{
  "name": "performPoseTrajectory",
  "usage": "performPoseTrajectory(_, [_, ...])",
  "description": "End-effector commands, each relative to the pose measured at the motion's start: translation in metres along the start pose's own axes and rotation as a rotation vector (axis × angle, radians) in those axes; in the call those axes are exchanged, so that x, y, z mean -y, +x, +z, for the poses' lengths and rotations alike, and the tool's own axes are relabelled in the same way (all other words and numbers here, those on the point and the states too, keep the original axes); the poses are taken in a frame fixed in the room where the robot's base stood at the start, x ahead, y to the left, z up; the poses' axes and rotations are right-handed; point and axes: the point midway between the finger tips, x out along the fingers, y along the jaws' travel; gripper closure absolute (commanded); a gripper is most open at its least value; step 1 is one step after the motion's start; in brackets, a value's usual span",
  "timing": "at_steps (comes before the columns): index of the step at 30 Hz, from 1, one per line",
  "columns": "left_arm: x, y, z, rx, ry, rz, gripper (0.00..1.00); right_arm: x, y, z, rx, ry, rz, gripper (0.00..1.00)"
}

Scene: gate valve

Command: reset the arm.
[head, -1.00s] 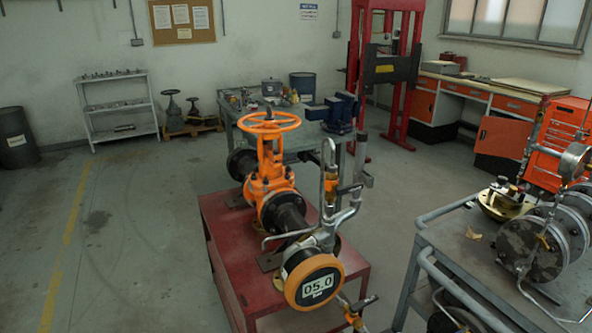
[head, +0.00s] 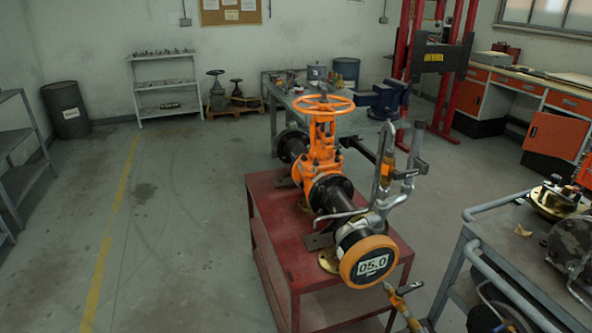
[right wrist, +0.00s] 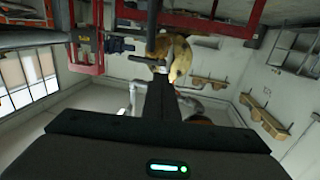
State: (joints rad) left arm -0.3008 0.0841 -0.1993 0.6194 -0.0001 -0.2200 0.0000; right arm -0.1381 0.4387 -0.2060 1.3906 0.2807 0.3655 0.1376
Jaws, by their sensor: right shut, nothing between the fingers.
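The orange gate valve (head: 320,145) with its handwheel (head: 323,98) stands upright on a red stand (head: 285,235). A round gauge with an orange rim (head: 369,263) reads 05.0 at the near end of its pipe. My right gripper (head: 362,150) seems to be the dark bar between the valve and the upright grey pipes (head: 386,150); contact cannot be told. The right wrist view shows its dark fingers (right wrist: 158,98) together and empty, with a brass-coloured part and grey pipe beyond. My left gripper is not in view.
A grey bench (head: 500,220) with flanges and fittings stands at the right. A workbench with a blue vise (head: 388,98) is behind the valve. A grey shelf (head: 22,140) is at the left edge. The floor (head: 180,220) left of the stand is clear.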

Motion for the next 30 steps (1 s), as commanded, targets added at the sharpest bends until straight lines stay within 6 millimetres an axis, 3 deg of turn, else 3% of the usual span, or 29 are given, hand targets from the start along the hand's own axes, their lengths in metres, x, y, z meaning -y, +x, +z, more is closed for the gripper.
performPoseTrajectory(11, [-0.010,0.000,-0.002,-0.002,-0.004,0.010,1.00,0.027,-0.006,0.011,0.098,0.006,-0.011,1.00])
performPoseTrajectory(19, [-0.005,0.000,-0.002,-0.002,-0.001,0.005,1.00,0.065,-0.022,0.025,0.247,0.006,-0.026,1.00])
performPoseTrajectory(23, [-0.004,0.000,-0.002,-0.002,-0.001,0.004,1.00,0.093,-0.041,0.032,0.367,0.003,-0.034,1.00])
performPoseTrajectory(30, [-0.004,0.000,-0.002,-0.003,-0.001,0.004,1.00,0.137,-0.096,0.035,0.623,-0.015,-0.038,1.00])
